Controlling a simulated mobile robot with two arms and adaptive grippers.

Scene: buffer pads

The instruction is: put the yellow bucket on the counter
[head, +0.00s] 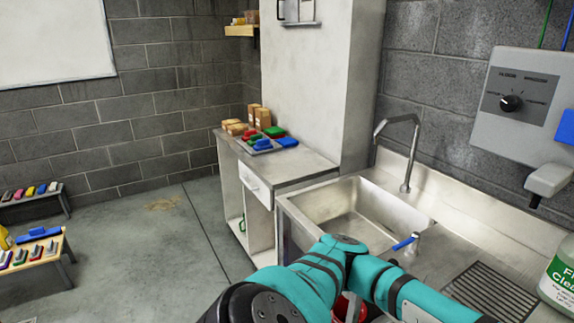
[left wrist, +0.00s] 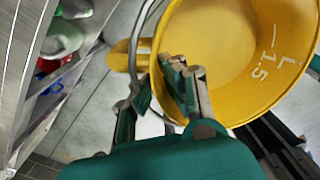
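The yellow bucket (left wrist: 222,62) fills the upper right of the left wrist view, seen into its open top, with a "1.5 L" mark inside. My left gripper (left wrist: 160,92) is at its rim, one finger inside and one outside, with the bucket wall between them; it looks shut on the rim. A thin wire handle runs beside the rim. The bucket and left gripper do not show in the head view; only a teal arm crosses its bottom. The grey counter (head: 312,166) stands beyond the sink. My right gripper is not in view.
The sink (head: 345,212) and its tall faucet (head: 408,160) adjoin the counter. Brown boxes (head: 262,118) and a tray (head: 258,148) of coloured pads occupy the counter's back; its front right is bare. A bench (head: 38,252) with coloured blocks is at left.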

